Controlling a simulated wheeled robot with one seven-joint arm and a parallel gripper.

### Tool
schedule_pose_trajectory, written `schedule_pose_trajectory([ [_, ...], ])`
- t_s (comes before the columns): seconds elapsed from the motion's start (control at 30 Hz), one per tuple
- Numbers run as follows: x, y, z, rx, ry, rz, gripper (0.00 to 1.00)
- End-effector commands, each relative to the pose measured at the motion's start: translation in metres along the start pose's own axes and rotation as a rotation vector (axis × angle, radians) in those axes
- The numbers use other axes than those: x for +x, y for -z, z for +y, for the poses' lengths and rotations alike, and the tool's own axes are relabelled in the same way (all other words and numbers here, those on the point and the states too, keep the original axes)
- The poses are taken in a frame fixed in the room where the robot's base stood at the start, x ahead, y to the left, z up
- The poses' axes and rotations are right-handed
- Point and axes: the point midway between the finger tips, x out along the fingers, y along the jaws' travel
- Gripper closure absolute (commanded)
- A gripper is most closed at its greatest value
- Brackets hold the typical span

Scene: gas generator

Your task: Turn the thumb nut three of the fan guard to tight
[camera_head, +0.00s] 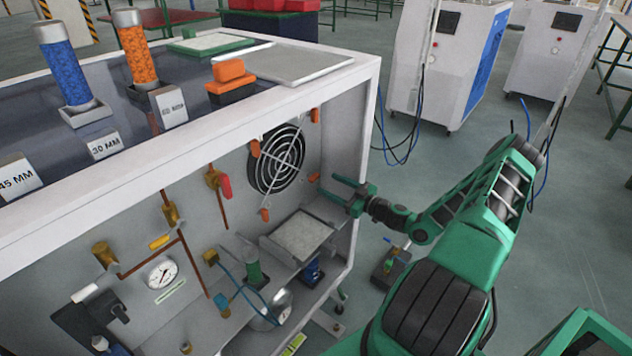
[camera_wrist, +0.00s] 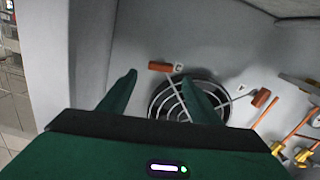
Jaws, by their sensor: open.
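The round fan guard (camera_head: 277,160) with pale concentric rings is on the back wall inside the cabinet. Orange thumb nuts sit around it: upper left (camera_head: 255,148), upper right (camera_head: 315,115), lower left (camera_head: 264,214) and lower right (camera_head: 313,177). Their numbers are not readable. My gripper (camera_head: 328,184) is open and empty, beside the lower-right nut. The wrist view shows the guard (camera_wrist: 168,104) partly hidden behind a finger. One orange nut (camera_wrist: 160,66) lies just beyond the gap between my fingertips (camera_wrist: 156,77); another nut (camera_wrist: 261,97) is farther right.
The cabinet's white right edge (camera_head: 364,170) is close to my arm. A grey tray (camera_head: 297,237) lies below the guard. Valves (camera_head: 213,180), pipes and a gauge (camera_head: 162,273) fill the left side. An orange block (camera_head: 229,71) stands on top.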

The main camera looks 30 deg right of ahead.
Motion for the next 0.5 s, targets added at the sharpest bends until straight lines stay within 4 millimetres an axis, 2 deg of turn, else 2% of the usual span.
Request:
schedule_pose_trajectory([
  [0.2,0.037,0.0,-0.001,0.001,0.002,0.001,0.42],
  [0.33,0.052,0.0,-0.001,0.001,0.002,0.001,0.42],
  [0.5,0.062,0.0,-0.001,0.001,0.001,0.0,0.42],
])
